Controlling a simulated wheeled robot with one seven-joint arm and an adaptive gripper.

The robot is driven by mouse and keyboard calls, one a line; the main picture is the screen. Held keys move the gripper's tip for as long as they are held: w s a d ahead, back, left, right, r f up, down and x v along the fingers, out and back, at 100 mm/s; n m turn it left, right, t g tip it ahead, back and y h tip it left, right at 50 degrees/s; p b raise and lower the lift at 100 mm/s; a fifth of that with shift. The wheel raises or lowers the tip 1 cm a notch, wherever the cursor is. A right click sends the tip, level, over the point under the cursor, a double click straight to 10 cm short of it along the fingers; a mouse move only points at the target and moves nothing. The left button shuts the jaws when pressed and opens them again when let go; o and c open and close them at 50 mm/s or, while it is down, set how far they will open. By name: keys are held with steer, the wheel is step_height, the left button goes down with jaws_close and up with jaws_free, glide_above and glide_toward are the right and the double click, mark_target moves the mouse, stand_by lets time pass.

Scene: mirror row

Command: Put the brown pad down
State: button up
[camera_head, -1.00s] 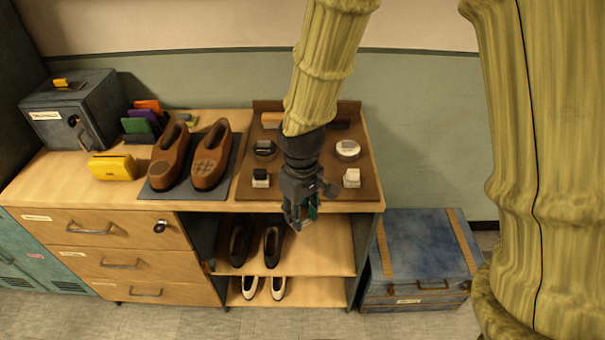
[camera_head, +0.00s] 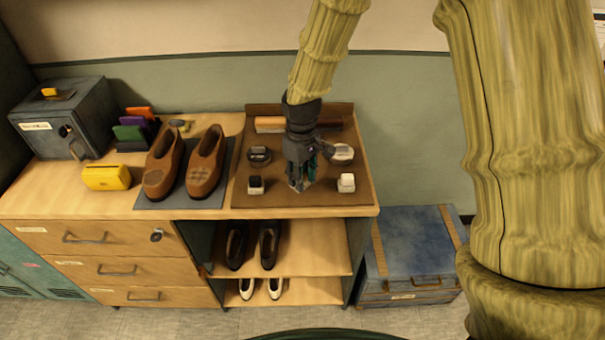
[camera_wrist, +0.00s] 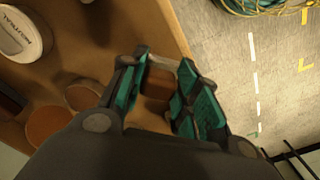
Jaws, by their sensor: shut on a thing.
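In the wrist view, my gripper (camera_wrist: 158,88) is shut on a small brown block-like thing, which looks like the brown pad (camera_wrist: 157,82). Its top edge is paler. The fingers hide part of it, and it cannot be made out in the head view. I cannot tell whether it touches the tray.
Brown shoes (camera_head: 206,163) stand left. Brown round shapes (camera_wrist: 50,127) show in the wrist view.

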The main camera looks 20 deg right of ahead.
steer(key=shift+w+d+f, duration=0.1)
steer(key=shift+w+d, duration=0.15)
steer(key=shift+w, duration=0.35)
steer(key=shift+w+d, duration=0.25)
steer(key=shift+w, duration=0.35)
steer(key=shift+f+p, duration=1.05)
steer(key=shift+f, duration=0.7)
steer(key=shift+f, duration=0.2)
steer(key=o, duration=1)
steer(key=shift+r+b, duration=1.8)
steer(key=shift+r, duration=4.4)
steer(key=shift+s, duration=0.1)
